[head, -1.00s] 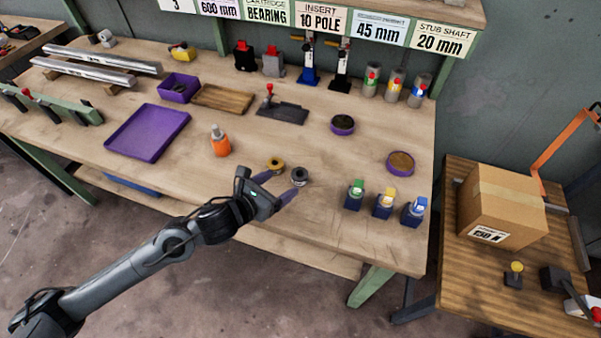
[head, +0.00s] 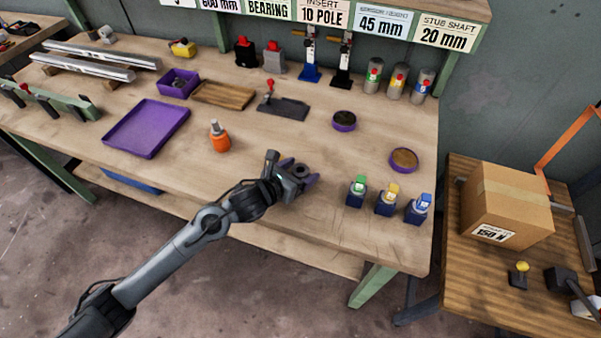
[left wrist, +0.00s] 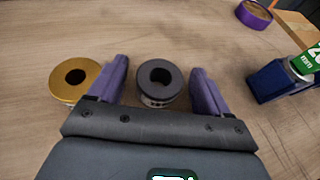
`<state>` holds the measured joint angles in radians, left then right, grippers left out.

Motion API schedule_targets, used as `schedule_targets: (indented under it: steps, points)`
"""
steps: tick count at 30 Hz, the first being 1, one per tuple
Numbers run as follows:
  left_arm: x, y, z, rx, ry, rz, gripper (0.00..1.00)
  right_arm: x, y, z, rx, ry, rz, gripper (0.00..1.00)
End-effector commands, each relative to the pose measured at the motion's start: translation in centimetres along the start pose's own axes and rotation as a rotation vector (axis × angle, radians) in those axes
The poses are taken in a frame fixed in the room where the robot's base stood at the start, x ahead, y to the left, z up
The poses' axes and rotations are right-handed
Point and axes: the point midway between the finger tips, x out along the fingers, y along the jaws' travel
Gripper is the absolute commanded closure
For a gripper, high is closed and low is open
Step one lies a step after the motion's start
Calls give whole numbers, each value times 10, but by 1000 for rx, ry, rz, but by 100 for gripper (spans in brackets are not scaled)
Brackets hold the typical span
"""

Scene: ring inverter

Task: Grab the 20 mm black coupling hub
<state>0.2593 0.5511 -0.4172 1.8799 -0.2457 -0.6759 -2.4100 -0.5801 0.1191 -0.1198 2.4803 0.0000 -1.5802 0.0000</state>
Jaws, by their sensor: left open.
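The black coupling hub (left wrist: 158,82) stands on the bench between the two purple fingers of my open left gripper (left wrist: 160,88) in the left wrist view. Small gaps of bench show on both sides of it. In the head view the dark hub (head: 300,171) shows between the fingertips of my left gripper (head: 299,173). A gold hub (left wrist: 76,78) stands just outside the left finger in the left wrist view, close to it or touching; it is hidden behind the gripper in the head view. My right gripper is not in view.
Blue-based holders with green, yellow and blue tops (head: 385,199) stand to the right of the gripper. An orange bottle (head: 219,138) stands to the left. A purple tray (head: 146,128) lies further left, and round purple dishes (head: 403,159) stand behind.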

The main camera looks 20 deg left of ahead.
Motion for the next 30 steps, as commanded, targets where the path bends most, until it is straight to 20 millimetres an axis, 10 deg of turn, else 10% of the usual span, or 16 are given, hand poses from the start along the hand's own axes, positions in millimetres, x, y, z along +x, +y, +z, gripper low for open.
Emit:
schedule_targets:
  steps: [5,18,30]
  points:
    - [0,0,0,0,0,0,25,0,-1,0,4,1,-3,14]
    - [0,0,0,0,-1,1,89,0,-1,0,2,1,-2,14]
    - [-7,1,17,2,-2,2,89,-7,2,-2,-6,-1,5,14]
